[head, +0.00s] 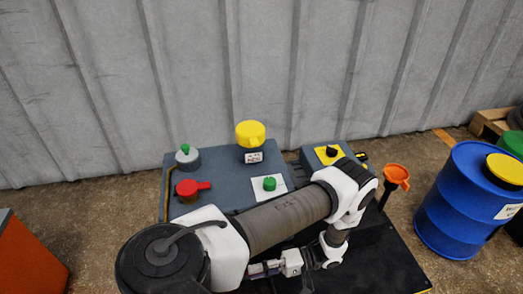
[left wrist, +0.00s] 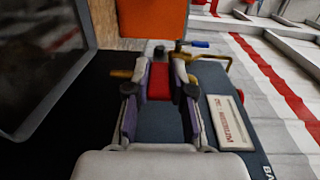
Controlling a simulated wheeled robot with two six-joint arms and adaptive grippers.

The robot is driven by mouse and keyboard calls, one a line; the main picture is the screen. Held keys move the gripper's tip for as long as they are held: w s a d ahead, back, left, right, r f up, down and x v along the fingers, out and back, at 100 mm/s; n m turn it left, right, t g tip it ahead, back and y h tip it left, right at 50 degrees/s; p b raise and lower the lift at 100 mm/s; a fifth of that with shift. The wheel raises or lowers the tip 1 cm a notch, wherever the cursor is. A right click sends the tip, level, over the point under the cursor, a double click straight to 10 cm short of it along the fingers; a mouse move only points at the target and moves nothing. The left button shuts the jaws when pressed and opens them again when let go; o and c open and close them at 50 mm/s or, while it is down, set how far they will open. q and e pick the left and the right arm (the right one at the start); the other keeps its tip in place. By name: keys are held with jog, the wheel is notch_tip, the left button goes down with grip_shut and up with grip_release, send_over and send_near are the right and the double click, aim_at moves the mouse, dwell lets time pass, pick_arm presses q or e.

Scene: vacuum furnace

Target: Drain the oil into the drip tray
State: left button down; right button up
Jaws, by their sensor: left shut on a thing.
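My left gripper (head: 258,269) reaches down at the front of the blue-grey pump unit (head: 220,160); its fingertips are partly cut off from clear sight there. In the left wrist view, the left gripper (left wrist: 160,85) is shut on a red handle (left wrist: 160,80), held between its two purple-padded fingers. Brass-coloured parts show beside the fingertips. I cannot make out a drip tray or any oil. My right gripper is not in view.
A yellow cap (head: 250,134) and green knobs are on the unit. An orange funnel (head: 396,176) stands right of my arm, and a blue drum (head: 465,210) beyond it. An orange box (head: 28,258) is at lower left. A label plate (left wrist: 231,122) lies beside the gripper.

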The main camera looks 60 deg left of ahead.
pick_arm(q)
jog(key=shift+f+g+b, duration=0.25)
jog(key=shift+g+b, duration=0.15)
jog(key=shift+b, duration=0.05)
jog(key=c, duration=1)
grip_release()
jog(key=v, duration=1.2)
jog(key=shift+d, duration=0.2)
